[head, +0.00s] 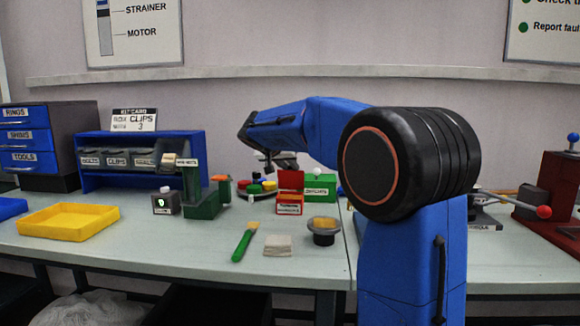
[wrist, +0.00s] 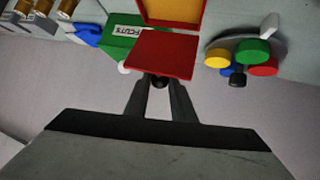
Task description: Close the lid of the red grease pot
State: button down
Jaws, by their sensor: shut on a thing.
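The red grease pot (head: 289,209) stands on the bench with a pale label on its front. Its red lid (head: 290,180) is open and stands up at the pot. In the wrist view the lid (wrist: 165,55) shows as a flat red panel beside the pot's open, tan-filled body (wrist: 173,12). My gripper (head: 277,164) is above and behind the lid in the head view. In the wrist view my gripper (wrist: 160,84) has its fingers close together at the lid's edge, shut on it around a small dark part. The exact contact is partly hidden.
A green box (head: 319,187) stands right behind the pot. Coloured caps (head: 256,188) sit to its left. A dark pot (head: 324,231), a cloth (head: 278,245) and a green brush (head: 244,243) lie in front. A yellow tray (head: 68,221) is at the left.

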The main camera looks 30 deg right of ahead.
aim_at(289, 171)
jog(key=s+a+t+h, duration=0.1)
jog(key=s+a+f+t+h, duration=0.1)
jog(key=s+t, duration=0.1)
jog(key=shift+m+h, duration=0.4)
jog(key=shift+s+a+f+m+t+h, duration=0.3)
jog(key=shift+s+f+t+h, duration=0.2)
jog(key=shift+t+h, duration=0.2)
jog(key=shift+s+a+f+m+t+h, duration=0.2)
jog(key=shift+s+a+f+t+h, duration=0.3)
jog(key=shift+h, duration=0.3)
jog(key=shift+d, duration=0.1)
jog(key=c, duration=1.5)
grip_release()
notch_tip(289, 171, up, 10)
jog(key=shift+s, duration=0.1)
